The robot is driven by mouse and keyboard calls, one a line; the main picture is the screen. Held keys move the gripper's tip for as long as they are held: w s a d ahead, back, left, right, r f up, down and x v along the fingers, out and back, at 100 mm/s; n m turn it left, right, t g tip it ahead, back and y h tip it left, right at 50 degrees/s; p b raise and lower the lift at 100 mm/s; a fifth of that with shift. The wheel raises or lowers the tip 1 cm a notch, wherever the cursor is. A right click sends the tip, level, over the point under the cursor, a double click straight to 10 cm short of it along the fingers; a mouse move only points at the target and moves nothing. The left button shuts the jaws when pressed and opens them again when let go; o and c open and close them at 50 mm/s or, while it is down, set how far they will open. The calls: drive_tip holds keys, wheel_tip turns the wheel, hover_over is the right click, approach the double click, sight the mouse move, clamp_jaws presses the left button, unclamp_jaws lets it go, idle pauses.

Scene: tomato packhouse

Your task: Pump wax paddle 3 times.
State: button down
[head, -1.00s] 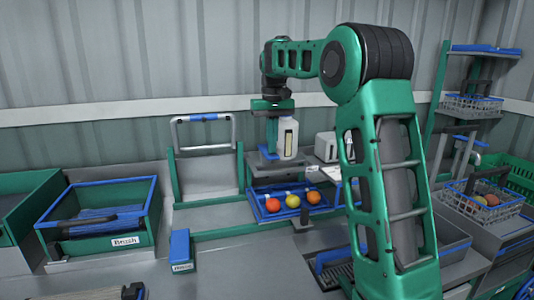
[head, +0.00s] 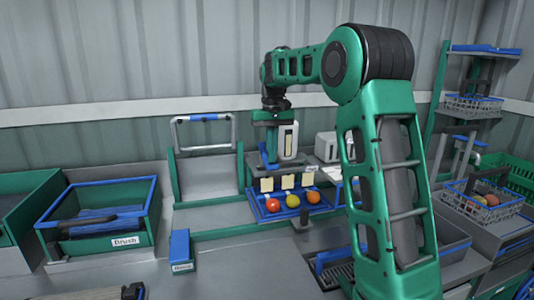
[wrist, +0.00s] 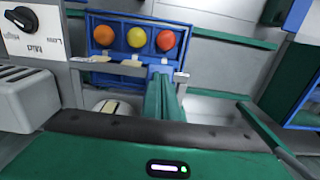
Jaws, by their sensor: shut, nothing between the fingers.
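The blue wax paddle (head: 272,166) is low beside the white bottle (head: 289,141), on the grey wax stand. My gripper (head: 269,160) is shut and empty, pointing down, with its fingertips at the paddle and apparently touching it. The fingers partly hide the paddle. In the wrist view, my green fingers (wrist: 164,86) end at the blue paddle piece (wrist: 158,69). Several cream pads (head: 288,182) show at the stand's front, just above the fruit. A red (head: 272,205), a yellow (head: 292,201) and an orange tomato (head: 313,197) lie in the blue tray (head: 262,217).
A grey box (head: 326,147) stands right of the bottle. A blue-rimmed brush bin (head: 100,243) is at the left, with a blue block (head: 180,250) nearer the stand. A wire basket (head: 490,207) is at the right. A dial (wrist: 22,18) shows in the wrist view.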

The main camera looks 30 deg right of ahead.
drive_tip(key=shift+r, duration=1.75)
wheel_tip(320, 180, up, 5)
idle(0.4)
